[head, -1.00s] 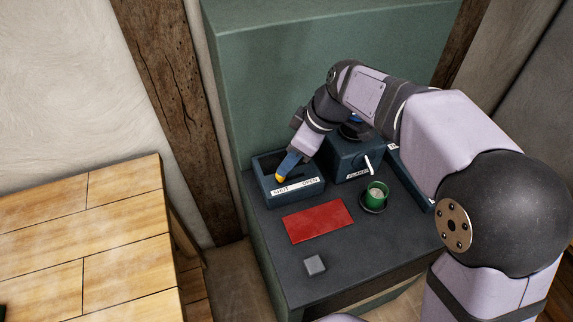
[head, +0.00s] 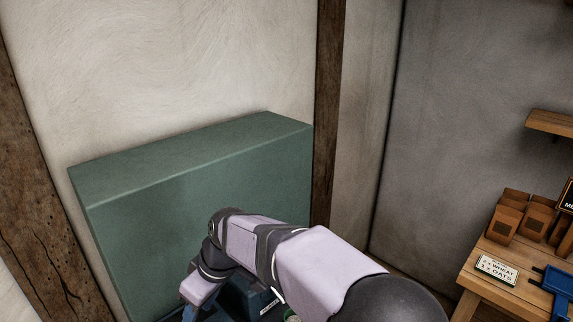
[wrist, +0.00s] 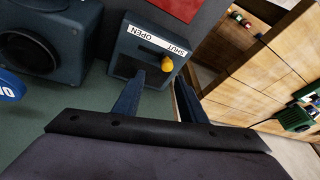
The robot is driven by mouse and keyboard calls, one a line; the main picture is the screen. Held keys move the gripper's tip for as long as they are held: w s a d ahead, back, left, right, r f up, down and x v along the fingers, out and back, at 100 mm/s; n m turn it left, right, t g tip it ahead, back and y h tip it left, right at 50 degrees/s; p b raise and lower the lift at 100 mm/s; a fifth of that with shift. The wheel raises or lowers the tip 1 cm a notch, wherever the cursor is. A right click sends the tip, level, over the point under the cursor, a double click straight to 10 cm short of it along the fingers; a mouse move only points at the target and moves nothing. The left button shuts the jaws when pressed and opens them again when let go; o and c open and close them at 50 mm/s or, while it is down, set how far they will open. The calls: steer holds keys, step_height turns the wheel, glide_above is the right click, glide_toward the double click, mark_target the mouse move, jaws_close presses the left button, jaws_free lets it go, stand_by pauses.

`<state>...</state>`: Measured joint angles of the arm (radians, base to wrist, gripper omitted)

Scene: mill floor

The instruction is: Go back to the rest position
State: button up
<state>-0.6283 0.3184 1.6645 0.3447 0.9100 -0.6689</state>
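My gripper (wrist: 159,78) is open in the wrist view, its two blue fingers apart with nothing between them. Just beyond the fingertips is an orange knob (wrist: 168,64) on a dark blue box (wrist: 128,67) labelled OPEN and SHUT. The knob stands at the SHUT side; I cannot tell whether a finger touches it. In the head view my arm reaches down to the lower left, and the fingers are cut off at the bottom edge.
A tall green cabinet (head: 190,190) stands behind my arm. At right, a wooden table (head: 476,288) holds brown bags (head: 505,222), a wheat and oats sign (head: 497,270) and a blue tray (head: 555,285). The wrist view shows a red mat (wrist: 182,6), another dark housing (wrist: 75,22) and planked wood (wrist: 262,75).

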steer(key=s+d+f+m+h, duration=0.1)
steer(key=s+d+f+m, duration=0.1)
steer(key=d+f, duration=0.1)
steer(key=s+d+f+m+h, duration=0.1)
steer(key=s+d+f+m, duration=0.1)
steer(key=d+f, duration=0.2)
steer(key=s+d+f+m+h, duration=0.1)
steer(key=s+d+f+m, duration=0.1)
steer(key=d, duration=0.3)
steer(key=shift+s+d+f+g, duration=0.2)
steer(key=shift+s+f+g, duration=0.25)
steer(key=shift+f, duration=0.35)
steer(key=s+d+m, duration=0.3)
steer(key=d, duration=0.7)
steer(key=s+d+m+h, duration=0.1)
steer(key=s+d+m, duration=0.2)
steer(key=d, duration=0.8)
steer(key=shift+s+d+m, duration=0.15)
steer(key=shift+d+m, duration=0.15)
steer(key=shift+m, duration=0.1)
